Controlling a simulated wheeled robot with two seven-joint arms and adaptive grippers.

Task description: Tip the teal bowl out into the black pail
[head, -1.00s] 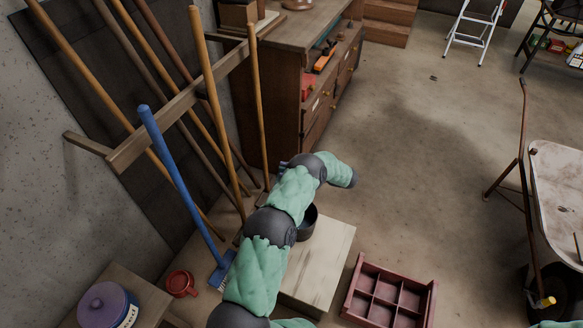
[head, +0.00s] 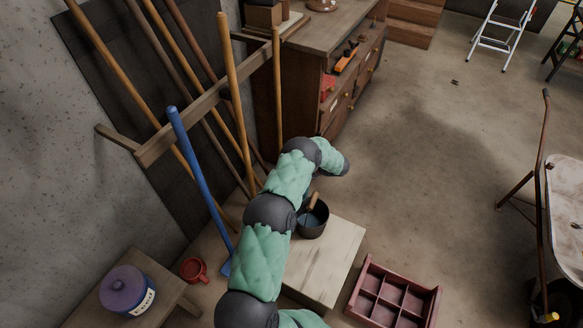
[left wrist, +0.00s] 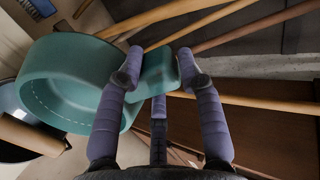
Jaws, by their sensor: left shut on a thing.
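The teal bowl (left wrist: 70,80) has a flat side handle and a dashed line inside its wall. In the left wrist view, my left gripper (left wrist: 160,72) is shut on that handle. The bowl's open side faces the camera; I see no contents in the visible part. Part of the pail (left wrist: 12,98) shows beyond the bowl at the left wrist view's left edge. My right gripper is out of view.
The pale stand (head: 335,255) has bare top around the pail. A red compartment tray (head: 393,290) is on the floor to its right. A blue broom (head: 195,170) and several poles lean at left. A red mug (head: 193,269) and purple-lidded jar (head: 125,292) are lower left.

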